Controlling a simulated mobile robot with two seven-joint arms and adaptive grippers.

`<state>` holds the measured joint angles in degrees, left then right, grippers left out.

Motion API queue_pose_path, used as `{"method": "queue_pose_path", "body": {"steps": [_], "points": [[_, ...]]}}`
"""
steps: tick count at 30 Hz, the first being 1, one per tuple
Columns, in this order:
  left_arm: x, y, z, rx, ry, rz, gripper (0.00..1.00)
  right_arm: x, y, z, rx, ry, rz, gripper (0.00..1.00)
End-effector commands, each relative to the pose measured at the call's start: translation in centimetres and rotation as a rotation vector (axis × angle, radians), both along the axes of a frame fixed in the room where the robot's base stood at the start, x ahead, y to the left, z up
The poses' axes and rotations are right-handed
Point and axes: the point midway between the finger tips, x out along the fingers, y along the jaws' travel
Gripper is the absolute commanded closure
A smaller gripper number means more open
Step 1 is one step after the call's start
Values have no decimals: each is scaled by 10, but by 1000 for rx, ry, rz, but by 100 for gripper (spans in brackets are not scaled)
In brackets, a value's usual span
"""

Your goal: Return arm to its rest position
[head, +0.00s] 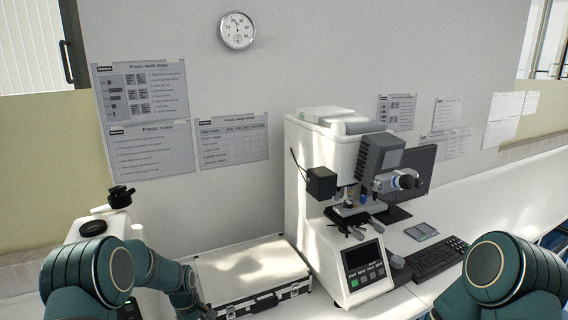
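My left arm (150,268) is teal and comes in at the lower left. It bends over the left side of the silver case and runs down to the bottom edge. No fingers of my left gripper show. My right arm (508,272) shows only as teal links at the lower right, in front of the bench. My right gripper is outside the picture.
A white hardness tester (318,232) with a lit panel stands mid-bench. A closed silver case (250,268) lies left of it. A keyboard (436,258) and monitor (420,172) are to its right. Another white machine (98,228) stands behind my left arm.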

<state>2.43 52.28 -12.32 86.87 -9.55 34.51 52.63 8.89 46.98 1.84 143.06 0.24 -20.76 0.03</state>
Motion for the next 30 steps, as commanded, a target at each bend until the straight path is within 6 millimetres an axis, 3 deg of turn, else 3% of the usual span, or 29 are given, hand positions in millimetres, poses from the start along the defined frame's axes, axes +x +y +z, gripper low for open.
{"method": "queue_pose_path", "body": {"steps": [1,6,15,24,30], "points": [[-21,-15,-15,-31,-5,-69,51,0,0,0,0,0,0,0],[-88,-65,-48,-111,-74,-300,51,0,0,0,0,0,0,0],[-194,-123,-57,-161,-193,-599,51,0,0,0,0,0,0,0],[-267,-147,-46,-154,-268,-787,51,0,0,-3,0,0,0,0],[-263,-148,-85,-151,-262,-784,51,-2,2,-41,-3,6,5,0]]}}
